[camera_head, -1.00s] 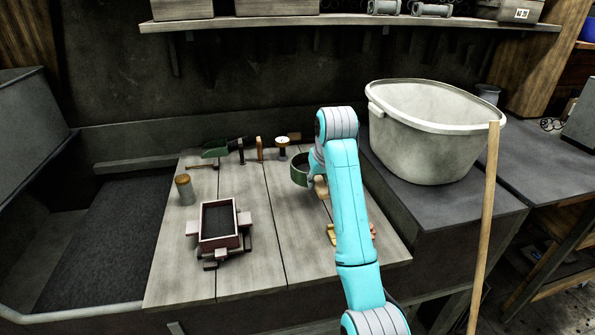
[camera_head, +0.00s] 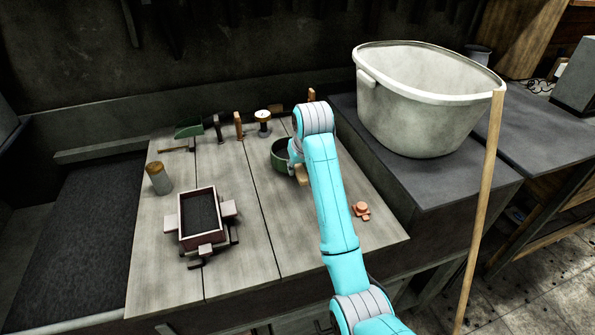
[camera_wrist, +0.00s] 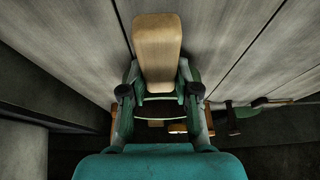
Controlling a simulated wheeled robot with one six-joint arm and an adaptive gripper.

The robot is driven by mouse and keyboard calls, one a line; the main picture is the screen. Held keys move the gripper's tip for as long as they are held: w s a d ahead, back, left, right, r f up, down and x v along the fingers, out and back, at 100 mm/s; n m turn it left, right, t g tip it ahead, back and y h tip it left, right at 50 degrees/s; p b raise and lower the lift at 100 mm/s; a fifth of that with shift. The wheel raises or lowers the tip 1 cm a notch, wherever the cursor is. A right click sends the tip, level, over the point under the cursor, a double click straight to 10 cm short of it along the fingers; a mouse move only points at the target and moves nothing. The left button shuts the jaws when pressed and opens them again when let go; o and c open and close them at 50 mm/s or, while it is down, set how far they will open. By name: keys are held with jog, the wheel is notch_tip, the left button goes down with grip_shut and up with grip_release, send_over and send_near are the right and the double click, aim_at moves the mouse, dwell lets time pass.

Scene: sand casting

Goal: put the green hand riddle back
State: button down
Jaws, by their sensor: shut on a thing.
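The green hand riddle (camera_head: 279,158), a round band with a pale wooden handle (camera_head: 302,175), is over the right part of the plank bench top (camera_head: 232,240). My gripper (camera_head: 294,156) is at the riddle's right side, partly hidden by my turquoise arm. In the wrist view my gripper (camera_wrist: 158,96) is shut on the riddle, with the wooden handle (camera_wrist: 157,48) projecting beyond the fingers. Part of the green band shows between them. I cannot tell whether the riddle touches the bench.
A sand-filled moulding box (camera_head: 187,222) stands left on the bench. Hand tools, including a green scoop (camera_head: 188,131), line the back. A wooden-topped cylinder (camera_head: 158,178) is at left, a small orange piece (camera_head: 361,209) at right. A large pale tub (camera_head: 420,115) stands beyond. Bare planks lie between.

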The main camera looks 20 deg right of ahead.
jog(key=shift+f, duration=1.2)
jog(key=shift+f, duration=0.1)
jog(key=c, duration=0.8)
grip_release()
jog(key=shift+c, duration=0.2)
